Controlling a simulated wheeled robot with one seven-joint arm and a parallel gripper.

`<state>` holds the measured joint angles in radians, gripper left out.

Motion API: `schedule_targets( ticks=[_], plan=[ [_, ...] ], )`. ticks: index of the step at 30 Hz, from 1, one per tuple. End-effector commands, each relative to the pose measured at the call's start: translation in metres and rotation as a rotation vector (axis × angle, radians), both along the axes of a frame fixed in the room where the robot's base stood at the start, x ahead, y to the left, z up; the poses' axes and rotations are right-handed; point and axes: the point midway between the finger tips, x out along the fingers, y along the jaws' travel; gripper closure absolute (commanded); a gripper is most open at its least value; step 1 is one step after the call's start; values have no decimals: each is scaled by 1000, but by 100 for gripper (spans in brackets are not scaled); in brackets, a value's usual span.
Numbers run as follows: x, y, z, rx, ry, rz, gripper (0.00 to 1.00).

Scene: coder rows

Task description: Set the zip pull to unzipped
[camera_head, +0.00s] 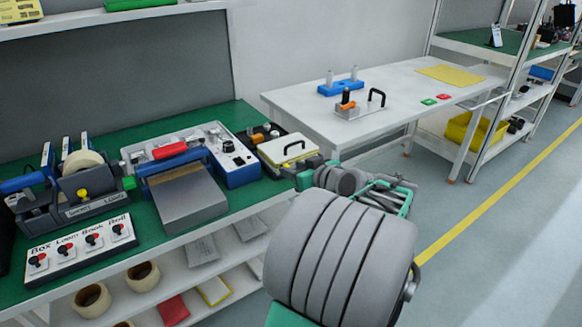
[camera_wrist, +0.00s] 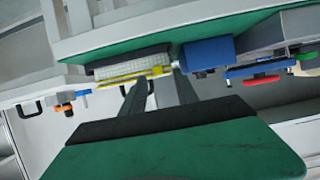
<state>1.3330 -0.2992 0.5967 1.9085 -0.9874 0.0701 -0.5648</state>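A pale pouch (camera_head: 287,148) with a yellow zip edge and a dark handle lies on the green bench at its right end, beside a blue control box. In the wrist view, the pouch (camera_wrist: 130,62) shows with its yellow zip line (camera_wrist: 115,80) along the edge. A small yellow piece (camera_wrist: 157,71), which looks like the zip pull, is at the right end of that line. My gripper (camera_wrist: 161,76) has its two dark fingers apart, with their tips at the yellow piece. I cannot tell whether they touch it.
The blue control box (camera_head: 232,160) and a grey metal block (camera_head: 185,203) with a blue bar stand left of the pouch. A tape dispenser (camera_head: 85,180) and a switch panel (camera_head: 80,245) are farther left. A white table (camera_head: 400,85) stands behind; the floor right is clear.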

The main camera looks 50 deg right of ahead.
Motion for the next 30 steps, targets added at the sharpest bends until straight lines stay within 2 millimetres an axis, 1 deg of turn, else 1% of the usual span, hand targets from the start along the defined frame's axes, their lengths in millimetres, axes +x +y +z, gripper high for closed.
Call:
schedule_targets(
  ticks=[1, 4, 6, 9, 20, 22, 23, 26, 27, 29, 30],
  plan=[
    [-11, 0, 7, -2, -1, -7, 64],
    [-30, 4, 14, -2, 0, -7, 64],
    [-40, 7, 18, -1, 1, -5, 64],
    [-47, 9, 20, -1, 0, -2, 64],
    [-47, 10, 20, -1, 1, 0, 64],
    [-43, 16, 23, 5, 12, 12, 64],
    [-38, 21, 26, 10, 25, 23, 64],
    [-13, 59, 39, 43, 115, 90, 64],
    [-1, 82, 45, 62, 171, 124, 64],
    [12, 122, 54, 88, 267, 173, 64],
    [17, 148, 59, 103, 333, 200, 64]
  ],
)
